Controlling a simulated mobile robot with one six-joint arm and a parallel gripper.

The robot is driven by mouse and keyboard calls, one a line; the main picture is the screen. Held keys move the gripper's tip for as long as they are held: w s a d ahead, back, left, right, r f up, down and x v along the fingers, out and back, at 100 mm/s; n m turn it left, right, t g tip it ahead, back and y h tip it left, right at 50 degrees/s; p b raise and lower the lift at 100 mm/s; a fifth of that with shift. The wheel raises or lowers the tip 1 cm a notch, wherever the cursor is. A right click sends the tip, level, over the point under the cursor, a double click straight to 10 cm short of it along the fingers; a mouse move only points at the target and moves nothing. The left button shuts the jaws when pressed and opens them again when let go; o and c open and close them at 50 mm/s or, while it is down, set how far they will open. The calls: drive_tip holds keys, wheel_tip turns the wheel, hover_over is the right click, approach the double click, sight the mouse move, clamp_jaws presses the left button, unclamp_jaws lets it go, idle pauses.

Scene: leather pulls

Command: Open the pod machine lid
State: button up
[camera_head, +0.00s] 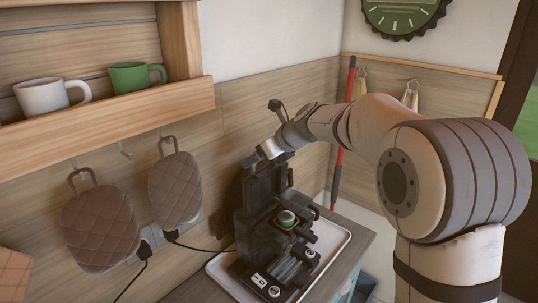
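The black pod machine (246,232) stands on a tray on the counter. A dark upright panel that looks like its lid (264,185) rises at the back, and the top of the machine in front of it is exposed.
The white tray (331,243) edges the machine. A wooden shelf with a white mug (42,95) and a green mug (129,76) is at upper left. Two quilted pot holders (100,228) hang below it. A red pole (342,150) stands behind my arm.

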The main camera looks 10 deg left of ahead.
drive_tip(key=shift+w+a+f+h, duration=0.25)
drive_tip(key=shift+w+a+h, duration=0.1)
drive_tip(key=shift+a, duration=0.1)
drive_tip(key=shift+f+g, duration=0.1)
drive_tip(key=shift+g, duration=0.2)
drive_tip(key=o, duration=1.3)
drive_tip(key=shift+w, duration=0.1)
drive_tip(key=b+v, duration=0.1)
drive_tip(key=v, duration=0.7)
drive_tip(key=shift+b, duration=0.4)
